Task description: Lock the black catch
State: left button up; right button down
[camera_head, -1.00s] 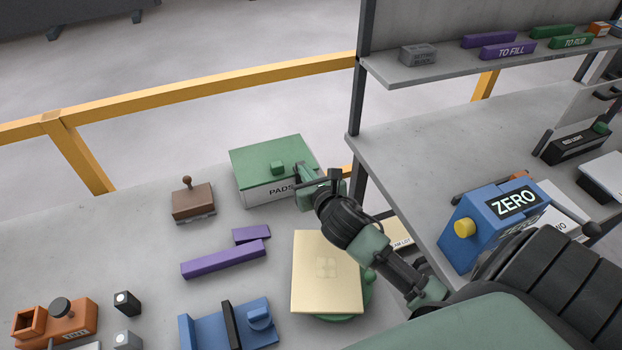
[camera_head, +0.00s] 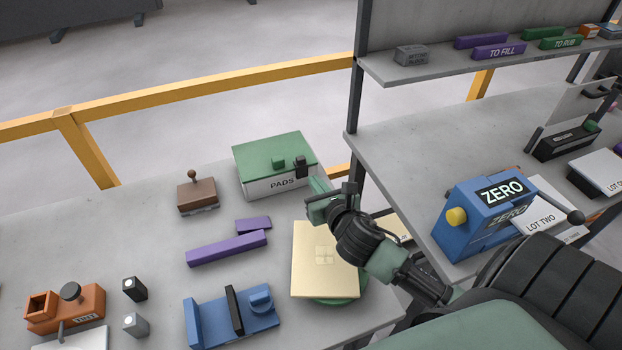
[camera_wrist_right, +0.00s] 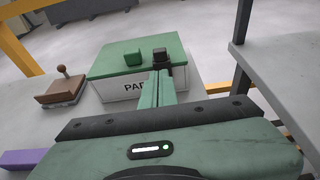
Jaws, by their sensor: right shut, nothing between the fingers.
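The black catch (camera_head: 301,166) is a small dark piece on the front of the PADS box, near the right end of its green lid (camera_head: 270,150). It stands up at the lid's front edge; I cannot tell whether it is locked. The lid lies closed on the white box (camera_head: 264,188). My right gripper (camera_head: 316,189) is shut and empty, just in front of the box and apart from the catch. In the right wrist view the shut fingers (camera_wrist_right: 157,84) point at the box and the catch (camera_wrist_right: 161,60) shows just beyond their tips. My left gripper is not in view.
A cream board (camera_head: 325,270) lies below my right gripper. A brown stamp (camera_head: 196,196) stands left of the box, with purple blocks (camera_head: 227,248) nearer. A grey shelf post (camera_head: 354,150) rises right of the box. A blue ZERO device (camera_head: 470,225) is on the right bench.

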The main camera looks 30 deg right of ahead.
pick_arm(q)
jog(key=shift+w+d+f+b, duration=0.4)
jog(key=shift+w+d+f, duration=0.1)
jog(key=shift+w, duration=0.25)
pick_arm(e)
jog(key=v, duration=0.5)
jog(key=shift+s+r, duration=0.15)
jog(key=shift+s, duration=0.2)
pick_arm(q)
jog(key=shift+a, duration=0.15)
pick_arm(e)
jog(key=shift+a, duration=0.1)
